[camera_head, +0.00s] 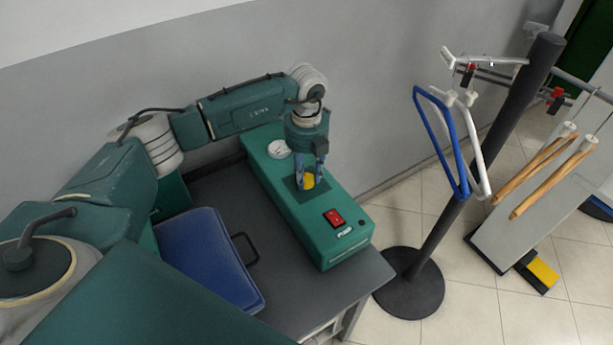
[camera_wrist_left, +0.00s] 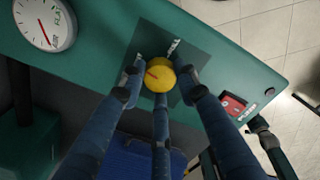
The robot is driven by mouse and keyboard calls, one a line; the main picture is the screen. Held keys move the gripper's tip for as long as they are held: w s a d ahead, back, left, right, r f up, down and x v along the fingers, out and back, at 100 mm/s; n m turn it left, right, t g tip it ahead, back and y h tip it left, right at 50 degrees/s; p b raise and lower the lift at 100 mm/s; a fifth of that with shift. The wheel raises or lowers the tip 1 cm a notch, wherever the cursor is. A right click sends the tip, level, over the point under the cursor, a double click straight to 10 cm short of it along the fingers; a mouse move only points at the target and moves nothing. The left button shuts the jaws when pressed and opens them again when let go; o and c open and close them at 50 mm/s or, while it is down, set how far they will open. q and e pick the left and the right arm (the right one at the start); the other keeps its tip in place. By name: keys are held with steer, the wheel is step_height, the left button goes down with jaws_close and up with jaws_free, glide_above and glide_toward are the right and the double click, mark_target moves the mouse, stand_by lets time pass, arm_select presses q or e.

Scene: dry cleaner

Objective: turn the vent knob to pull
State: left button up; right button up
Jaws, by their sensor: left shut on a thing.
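The vent knob (camera_head: 309,181) is a round yellow knob on a dark square plate on top of a green box-shaped console (camera_head: 350,240). In the left wrist view the knob (camera_wrist_left: 159,73) shows a red pointer mark toward the left. A small white label (camera_wrist_left: 174,46) sits above it on the plate; its wording is too small to read. My left gripper (camera_head: 307,174) comes down from above and is shut on the knob, its blue fingers around it. In the left wrist view the fingers (camera_wrist_left: 160,86) partly cover the plate. My right gripper is out of view.
A white dial gauge (camera_head: 279,149) and a red switch (camera_head: 334,218) flank the knob on the console. A blue padded board (camera_head: 208,259) lies on the grey table (camera_head: 285,290). A dark-post hanger stand (camera_head: 436,240) stands right of the table. The wall is close behind.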

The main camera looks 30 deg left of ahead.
mark_target(306, 177)
arm_select(q)
steer(key=m+b, duration=0.2)
steer(key=m, duration=0.1)
steer(key=shift+w+f+m, duration=0.1)
steer(key=shift+m, duration=0.2)
steer(key=m+b, duration=0.3)
steer(key=m, duration=0.1)
steer(key=shift+m, duration=0.3)
steer(key=m+b, duration=0.2)
steer(key=m, duration=0.2)
steer(key=shift+b, duration=0.35)
steer(key=shift+r+m+b, duration=0.2)
steer(key=shift+m+b, duration=0.45)
steer(key=shift+m, duration=1.45)
steer(key=o, duration=1.2)
step_height(306, 177, up, 12)
